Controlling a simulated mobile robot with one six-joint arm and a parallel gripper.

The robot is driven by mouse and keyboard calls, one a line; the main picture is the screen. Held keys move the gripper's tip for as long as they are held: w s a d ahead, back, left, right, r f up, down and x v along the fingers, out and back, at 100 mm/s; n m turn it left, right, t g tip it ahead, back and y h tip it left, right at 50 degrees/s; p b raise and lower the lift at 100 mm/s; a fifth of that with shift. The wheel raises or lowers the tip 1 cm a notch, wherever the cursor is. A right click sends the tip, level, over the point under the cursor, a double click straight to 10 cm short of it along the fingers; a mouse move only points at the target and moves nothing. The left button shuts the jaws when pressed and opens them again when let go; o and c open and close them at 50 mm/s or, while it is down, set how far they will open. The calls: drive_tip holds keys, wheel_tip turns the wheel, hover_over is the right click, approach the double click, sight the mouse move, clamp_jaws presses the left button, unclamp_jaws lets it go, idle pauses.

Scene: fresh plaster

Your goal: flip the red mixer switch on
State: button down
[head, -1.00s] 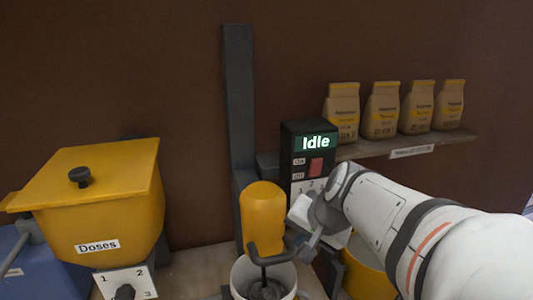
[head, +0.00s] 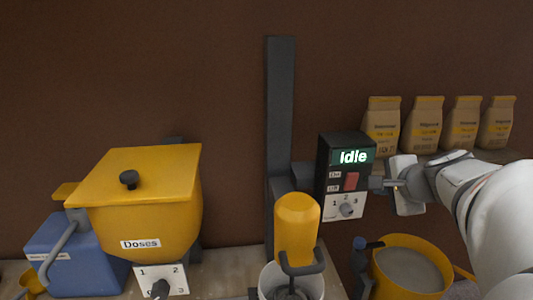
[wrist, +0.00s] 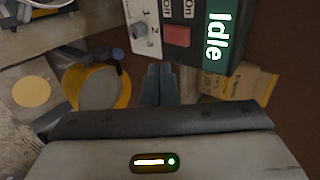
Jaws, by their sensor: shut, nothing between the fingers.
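The red mixer switch (head: 351,181) is on the front of a dark control box (head: 324,163), beside small labels. The box's display (head: 351,157) reads "Idle". My gripper (head: 377,183) is shut and empty, just right of the switch at about its height. I cannot tell whether the fingertips touch the box. In the wrist view the red switch (wrist: 176,36) lies beyond the closed fingers (wrist: 159,72), with a visible gap in the picture. The switch's tilt is too small to read.
A numbered dial (head: 346,209) sits below the switch. The yellow mixer (head: 297,218) stands over a white bucket (head: 314,282). A yellow bucket (head: 443,279) of grey material stands below my arm. Paper bags (head: 422,125) line the shelf behind. A yellow hopper (head: 150,205) is left.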

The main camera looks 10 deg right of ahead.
sight(352, 181)
drive_tip(key=x, duration=0.3)
drive_tip(key=w+r+x, duration=0.1)
drive_tip(key=x, duration=0.2)
drive_tip(key=p+x, duration=0.1)
drive_tip(key=x, duration=0.3)
drive_tip(key=shift+w+r, duration=0.25)
drive_tip(key=shift+r, duration=0.1)
drive_tip(key=shift+w, duration=0.6)
drive_tip(key=shift+p, duration=0.3)
